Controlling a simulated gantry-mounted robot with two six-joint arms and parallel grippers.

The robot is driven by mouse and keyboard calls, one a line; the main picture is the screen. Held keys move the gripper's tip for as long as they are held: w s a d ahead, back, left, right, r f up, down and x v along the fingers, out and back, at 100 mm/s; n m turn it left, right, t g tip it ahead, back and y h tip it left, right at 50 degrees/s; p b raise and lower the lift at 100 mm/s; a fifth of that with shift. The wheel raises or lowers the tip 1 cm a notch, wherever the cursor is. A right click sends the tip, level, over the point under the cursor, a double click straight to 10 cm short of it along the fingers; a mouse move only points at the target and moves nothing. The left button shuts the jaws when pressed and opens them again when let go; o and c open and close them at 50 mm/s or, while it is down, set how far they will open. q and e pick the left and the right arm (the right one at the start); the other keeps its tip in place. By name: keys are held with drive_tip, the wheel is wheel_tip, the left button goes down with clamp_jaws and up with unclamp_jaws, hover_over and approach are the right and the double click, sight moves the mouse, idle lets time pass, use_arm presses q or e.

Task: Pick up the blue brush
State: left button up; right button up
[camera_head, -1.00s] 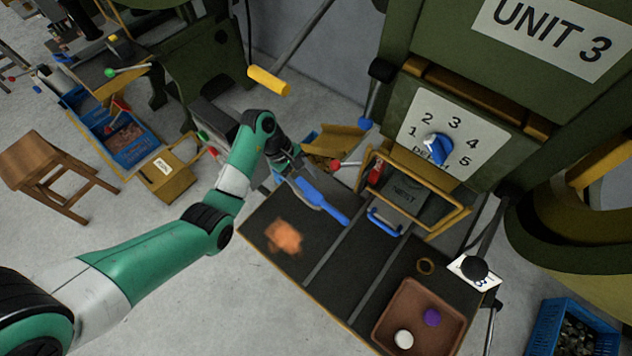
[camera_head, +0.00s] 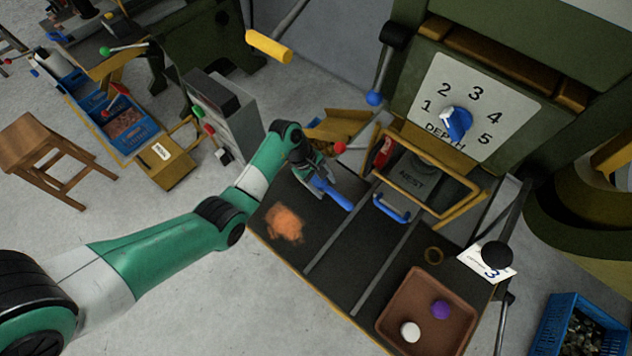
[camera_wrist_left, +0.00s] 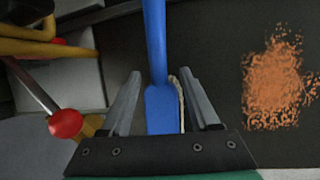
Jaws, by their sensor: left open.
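The blue brush (camera_head: 336,196) lies on the dark bench top (camera_head: 345,250), its handle pointing toward the bench middle. In the left wrist view the blue brush (camera_wrist_left: 157,50) runs between the fingers, with its wider part and pale bristles nearest the palm. My left gripper (camera_head: 318,180) is over the wider end of the brush. In the left wrist view the gripper (camera_wrist_left: 161,76) is open, one finger on each side, with gaps to the brush. My right gripper is not in view.
An orange powder patch (camera_head: 284,223) lies beside the brush. A brown tray (camera_head: 428,323) holds a white and a purple piece. A blue handle (camera_head: 391,208) and a yellow frame (camera_head: 425,170) stand right of the brush. A red-knobbed lever (camera_wrist_left: 66,123) is close to the gripper.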

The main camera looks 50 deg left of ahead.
sight(331, 188)
use_arm(q)
drive_tip(key=shift+d+f, duration=0.1)
drive_tip(key=shift+f, duration=0.2)
drive_tip(key=shift+w+r, duration=0.1)
drive_tip(key=shift+c, duration=0.2)
clamp_jaws()
drive_tip(key=shift+r+p, duration=0.55)
wheel_tip(331, 188, up, 3)
drive_tip(key=shift+r+p, duration=0.1)
drive_tip(key=shift+p, duration=0.9)
drive_tip(key=s+d+r+p, duration=0.6)
drive_tip(key=s+r+p, duration=0.1)
drive_tip(key=s, duration=0.5)
drive_tip(key=shift+s+d+r, duration=0.2)
drive_tip(key=shift+s+r, duration=0.05)
drive_tip(key=shift+r, duration=0.6)
